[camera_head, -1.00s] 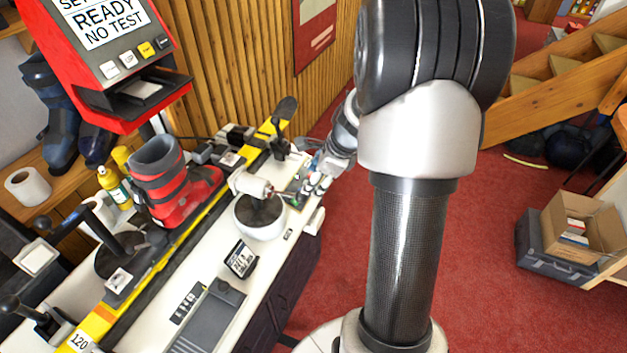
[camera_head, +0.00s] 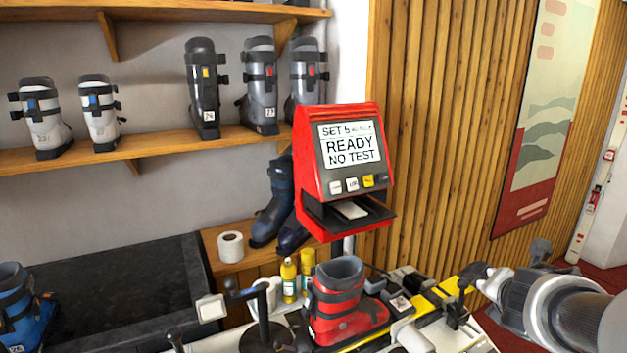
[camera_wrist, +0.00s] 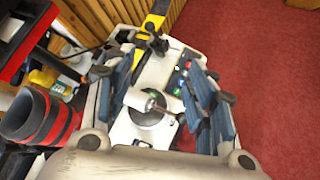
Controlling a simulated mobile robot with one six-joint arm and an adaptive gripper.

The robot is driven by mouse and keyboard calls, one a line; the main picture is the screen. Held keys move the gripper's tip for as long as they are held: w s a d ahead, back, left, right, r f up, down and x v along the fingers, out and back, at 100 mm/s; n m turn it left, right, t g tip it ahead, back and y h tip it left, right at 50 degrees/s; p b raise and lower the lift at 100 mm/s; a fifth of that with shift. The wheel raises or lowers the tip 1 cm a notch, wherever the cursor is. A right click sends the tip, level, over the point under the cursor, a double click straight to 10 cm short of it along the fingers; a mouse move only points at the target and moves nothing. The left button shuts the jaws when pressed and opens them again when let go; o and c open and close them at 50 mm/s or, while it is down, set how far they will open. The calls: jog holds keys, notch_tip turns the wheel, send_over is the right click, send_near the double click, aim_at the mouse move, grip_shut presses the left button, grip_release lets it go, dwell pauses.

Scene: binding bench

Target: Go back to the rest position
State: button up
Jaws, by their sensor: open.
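My gripper (camera_wrist: 170,72) is open in the wrist view, its two blue fingers spread apart above the bench. Nothing is held between them. In the head view my arm comes in at the lower right, over the bench's right end; the finger opening cannot be made out there. A red and grey ski boot (camera_head: 338,300) stands upright on the bench, left of my arm; it shows at the left of the wrist view (camera_wrist: 40,117).
A red tester (camera_head: 350,165) reads "READY NO TEST" above the bench. A yellow rail (camera_head: 440,300) runs along the bench. Red floor (camera_wrist: 255,60) right of the bench is clear.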

jog(key=s+a+f+m+g+y+b, duration=0.1)
jog(key=s+a+f+m+g+y, duration=0.1)
jog(key=s+a+m, duration=0.8)
jog(key=s+a+f+m+g+y+b, duration=0.1)
jog(key=s+a+f+m+g+y, duration=0.2)
jog(key=s+a+m, duration=0.8)
jog(key=s+f+m, duration=0.1)
jog(key=s+m, duration=0.2)
jog(key=shift+a+m, duration=0.3)
jog(key=shift+s, duration=0.1)
